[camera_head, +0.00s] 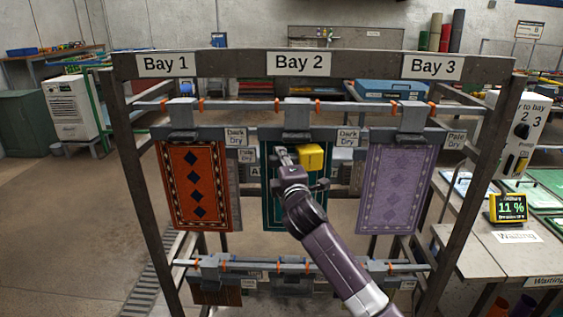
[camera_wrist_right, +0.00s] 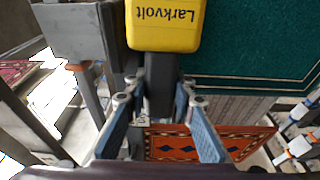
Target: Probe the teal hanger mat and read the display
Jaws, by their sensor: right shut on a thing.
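The teal hanger mat (camera_head: 270,212) hangs in Bay 2 of the rack, partly hidden behind my right arm. My right gripper (camera_head: 303,168) is in front of its upper part, shut on the dark stem of a yellow probe (camera_head: 311,157). In the right wrist view, the probe (camera_wrist_right: 165,25) reads "Larkvolt" upside down beside the teal mat (camera_wrist_right: 260,45). I cannot tell whether the probe's tip touches the mat. My left gripper is not in view.
An orange mat (camera_head: 194,185) hangs in Bay 1 and a purple mat (camera_head: 391,190) in Bay 3. Rack posts stand either side, with a lower rail (camera_head: 330,267) below. A bench (camera_head: 490,255) with a "Waiting" label is at right. Open floor lies left.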

